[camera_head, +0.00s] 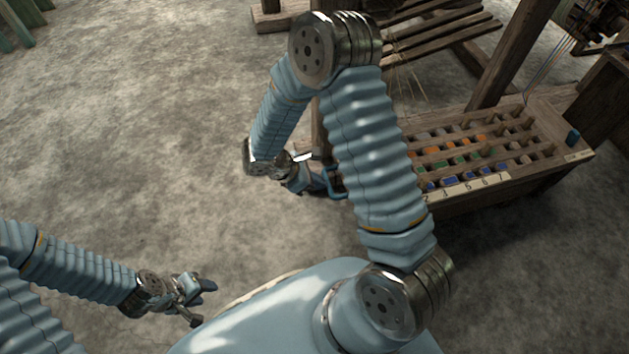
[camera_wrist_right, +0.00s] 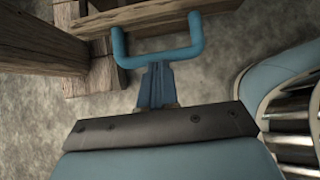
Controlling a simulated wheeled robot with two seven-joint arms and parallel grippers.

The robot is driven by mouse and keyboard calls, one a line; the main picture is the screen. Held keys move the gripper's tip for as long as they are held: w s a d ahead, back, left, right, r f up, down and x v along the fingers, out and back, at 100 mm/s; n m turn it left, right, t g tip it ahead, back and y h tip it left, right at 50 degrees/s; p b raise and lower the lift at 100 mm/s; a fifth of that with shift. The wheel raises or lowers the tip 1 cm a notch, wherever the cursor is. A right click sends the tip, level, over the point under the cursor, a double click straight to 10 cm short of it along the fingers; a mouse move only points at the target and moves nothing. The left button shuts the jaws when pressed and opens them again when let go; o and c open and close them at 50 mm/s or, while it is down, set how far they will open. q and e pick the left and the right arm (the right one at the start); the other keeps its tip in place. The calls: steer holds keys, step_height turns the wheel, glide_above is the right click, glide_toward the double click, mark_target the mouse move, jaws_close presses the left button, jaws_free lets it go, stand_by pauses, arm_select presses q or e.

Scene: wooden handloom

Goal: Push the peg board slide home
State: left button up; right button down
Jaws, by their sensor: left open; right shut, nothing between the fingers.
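The peg board (camera_head: 548,125) is a wooden frame on the loom at the right of the head view. Its grid holds orange, green and blue pegs, with a numbered strip along the front. My right arm hides its left end. A blue U-shaped handle (camera_head: 336,181) sits at that left side; it also shows in the right wrist view (camera_wrist_right: 155,57), its two arms pointing toward the wood. My right gripper (camera_wrist_right: 158,68) is shut and empty, its tips at the handle's crossbar; contact cannot be told. My left gripper (camera_head: 203,303) is open and empty, low over the floor at the left.
Loom posts and wooden slats (camera_head: 440,35) stand behind the peg board. In the right wrist view a wooden beam (camera_wrist_right: 40,45) lies left of the handle. The concrete floor (camera_head: 130,130) at the left is clear.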

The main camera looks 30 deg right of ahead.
arm_select(q)
steer(key=shift+f+b, duration=0.45)
steer(key=shift+f, duration=0.1)
arm_select(e)
steer(key=s+d, duration=0.2)
steer(key=d, duration=0.4)
steer(key=shift+s, duration=0.1)
arm_select(q)
steer(key=shift+a+r+p, duration=0.95)
steer(key=shift+r+p, duration=0.2)
arm_select(e)
steer(key=a+f+v, duration=0.1)
steer(key=a+v, duration=0.1)
steer(key=v, duration=1.1)
steer(key=shift+w+f, duration=0.3)
steer(key=shift+a, duration=0.1)
